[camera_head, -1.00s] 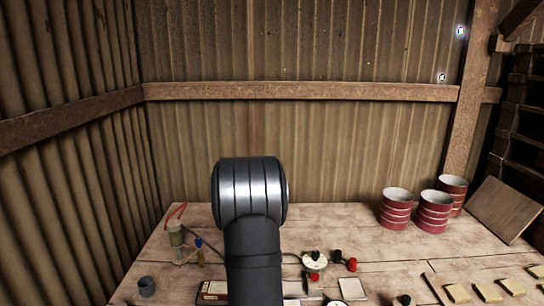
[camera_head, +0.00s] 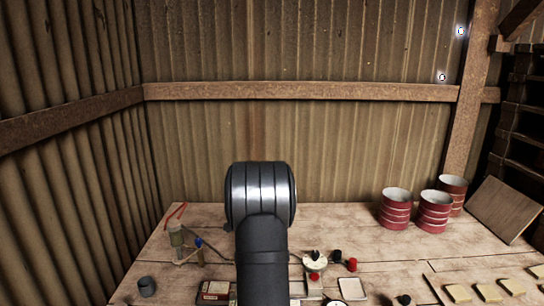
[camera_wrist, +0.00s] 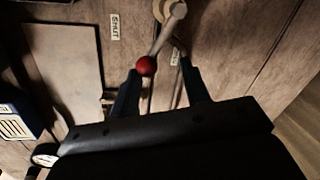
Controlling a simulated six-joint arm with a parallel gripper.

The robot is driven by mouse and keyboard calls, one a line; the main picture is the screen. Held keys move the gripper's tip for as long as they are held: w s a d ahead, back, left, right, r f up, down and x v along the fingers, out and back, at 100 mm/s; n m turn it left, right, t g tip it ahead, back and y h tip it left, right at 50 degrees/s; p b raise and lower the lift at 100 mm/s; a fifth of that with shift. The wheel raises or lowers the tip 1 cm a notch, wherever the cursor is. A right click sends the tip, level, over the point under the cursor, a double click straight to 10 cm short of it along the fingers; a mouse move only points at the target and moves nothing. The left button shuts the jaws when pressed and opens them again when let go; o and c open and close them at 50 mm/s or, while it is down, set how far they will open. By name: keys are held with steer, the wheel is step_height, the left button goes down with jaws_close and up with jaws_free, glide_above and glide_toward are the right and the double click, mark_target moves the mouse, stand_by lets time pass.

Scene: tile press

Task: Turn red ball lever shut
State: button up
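The red ball (camera_wrist: 146,66) sits on the end of a metal lever (camera_wrist: 167,31), which runs up and to the right to a round pivot at the top of the wrist view. A label reading SHUT (camera_wrist: 115,26) lies left of the lever. My gripper (camera_wrist: 159,66) is open, its two dark fingers pointing at the lever. The ball shows between the fingertips, close to the left one; I cannot tell whether they touch. In the head view my arm hides the gripper. A red ball (camera_head: 315,277) shows there below a pale round fitting (camera_head: 314,262).
A flat pale plate (camera_wrist: 62,75) lies left of the lever, with a round gauge (camera_wrist: 45,155) and a blue-and-white box (camera_wrist: 14,122) nearer. Another red knob (camera_head: 352,265) stands right of the fitting. Red-banded cans (camera_head: 396,210) stand at the back right.

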stand_by(0.4)
steer(key=s+a+r+m+h, duration=0.15)
steer(key=r+m, duration=0.25)
steer(key=r, duration=0.4)
steer(key=s+r+m, duration=0.3)
steer(key=r, duration=0.6)
steer(key=w+f, duration=0.1)
steer(key=f, duration=0.4)
steer(key=w+f, duration=0.1)
steer(key=f, duration=0.5)
steer(key=w+f, duration=0.1)
steer(key=f, duration=0.5)
steer(key=shift+d, duration=0.4)
jaws_close()
